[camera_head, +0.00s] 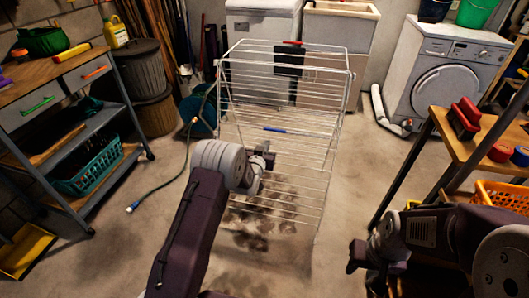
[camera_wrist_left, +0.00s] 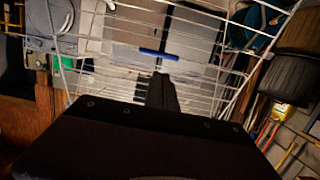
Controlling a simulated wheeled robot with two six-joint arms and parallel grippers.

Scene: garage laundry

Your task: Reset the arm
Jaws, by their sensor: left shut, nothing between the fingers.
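My left arm reaches in from the bottom of the head view, and its left gripper (camera_head: 268,160) is in front of the white wire drying rack (camera_head: 325,95). In the left wrist view the left gripper (camera_wrist_left: 161,78) shows as dark fingers closed together with nothing between them. The rack's wires (camera_wrist_left: 110,85) spread beyond it; I cannot tell whether they touch. My right gripper (camera_head: 356,256) is at the lower right of the head view, dark and apart from the rack. Its finger opening is too small and dark to judge.
A workbench (camera_head: 60,78) with a teal basket (camera_head: 98,168) below stands left. A wooden table (camera_head: 490,140) with a red brush (camera_head: 463,118) and an orange basket (camera_head: 503,195) stands right. A washing machine (camera_head: 440,75) is behind. A green hose (camera_head: 165,185) lies on the floor.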

